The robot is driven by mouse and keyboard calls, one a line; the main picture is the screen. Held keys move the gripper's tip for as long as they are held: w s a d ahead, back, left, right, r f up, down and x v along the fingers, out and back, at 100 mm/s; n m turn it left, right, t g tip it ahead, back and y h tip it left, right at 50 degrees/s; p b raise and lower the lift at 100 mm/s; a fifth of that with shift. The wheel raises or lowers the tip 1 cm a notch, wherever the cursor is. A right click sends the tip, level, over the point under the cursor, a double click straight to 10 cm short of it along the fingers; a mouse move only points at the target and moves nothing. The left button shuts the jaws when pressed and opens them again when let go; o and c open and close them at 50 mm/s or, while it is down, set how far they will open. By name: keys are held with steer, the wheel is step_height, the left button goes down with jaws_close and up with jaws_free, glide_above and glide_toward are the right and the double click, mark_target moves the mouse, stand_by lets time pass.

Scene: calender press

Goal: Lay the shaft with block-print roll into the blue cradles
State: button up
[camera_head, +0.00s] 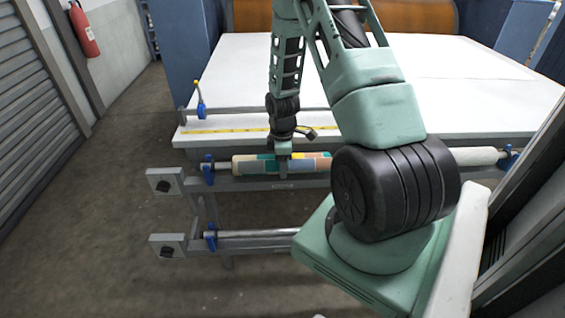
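The shaft with block-print roll (253,165) lies level along the table's front edge, patched in teal, orange and cream. My gripper (283,170) points down over it, its finger in front of the roll. Whether it is open or shut on it is not clear. The shaft's left end is at the upper left blue cradle (207,169); whether it is seated cannot be told. A pale roll section (475,156) shows right of my arm, near the right blue cradle (508,156). My arm hides the stretch between.
A lower bar (250,235) runs by another blue cradle (211,238). A blue fitting (201,106) stands at the left corner of the white table (235,75). Grey end blocks (164,181) jut out left. Floor (110,200) at left is clear. A fire extinguisher (84,32) hangs on the wall.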

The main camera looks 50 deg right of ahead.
steer(key=o, duration=0.4)
steer(key=shift+r, duration=0.1)
step_height(320, 180, up, 17)
steer(key=shift+r+b, duration=0.1)
steer(key=shift+b, duration=0.85)
